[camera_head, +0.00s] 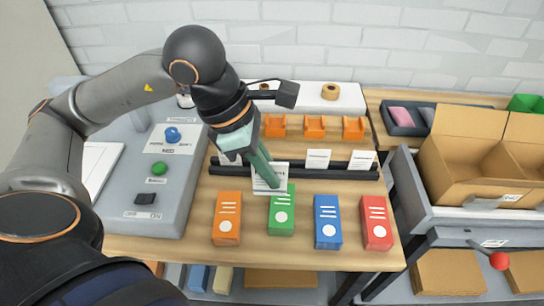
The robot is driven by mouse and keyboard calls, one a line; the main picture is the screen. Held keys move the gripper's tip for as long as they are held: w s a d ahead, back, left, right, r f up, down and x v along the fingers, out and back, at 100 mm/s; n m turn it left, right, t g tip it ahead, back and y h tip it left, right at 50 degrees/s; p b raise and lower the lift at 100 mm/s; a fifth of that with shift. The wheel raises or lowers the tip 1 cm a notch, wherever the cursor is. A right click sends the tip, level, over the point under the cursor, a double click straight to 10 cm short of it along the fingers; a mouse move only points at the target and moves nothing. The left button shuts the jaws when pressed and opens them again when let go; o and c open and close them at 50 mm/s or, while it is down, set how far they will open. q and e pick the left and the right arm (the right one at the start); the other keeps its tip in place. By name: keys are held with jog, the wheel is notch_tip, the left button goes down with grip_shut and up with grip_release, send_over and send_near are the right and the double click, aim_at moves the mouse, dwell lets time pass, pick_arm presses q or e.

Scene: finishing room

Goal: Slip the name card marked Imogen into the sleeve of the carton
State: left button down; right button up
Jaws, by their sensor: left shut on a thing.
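My left gripper (268,180) comes down over the wooden table with its teal fingers shut on a white name card (270,187). The card is held in front of the black card rack, just above or against the back of the green box; I cannot tell if they touch. Its lettering is too small to read, so I cannot confirm Imogen. A large open cardboard carton (462,174) stands on the grey cart at the right. A small pale patch (510,197) on its front may be the sleeve. My right gripper is not in view.
The black rack (300,171) holds other white cards (318,158). Orange (227,218), green (281,215), blue (327,222) and red (376,223) boxes line the front. Orange holders (314,126) stand behind. A grey panel (150,205) is at left. A gap separates table and cart.

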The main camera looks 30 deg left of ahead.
pick_arm(q)
jog(key=s+d+r+b, duration=0.1)
jog(key=s+d+r, duration=0.3)
jog(key=s+r, duration=0.2)
jog(key=s+d+r+b, duration=0.2)
jog(key=s+r, duration=0.3)
jog(key=s, duration=0.3)
jog(key=shift+s+d+r, duration=0.15)
jog(key=shift+d+r, duration=0.2)
jog(key=shift+d, duration=0.5)
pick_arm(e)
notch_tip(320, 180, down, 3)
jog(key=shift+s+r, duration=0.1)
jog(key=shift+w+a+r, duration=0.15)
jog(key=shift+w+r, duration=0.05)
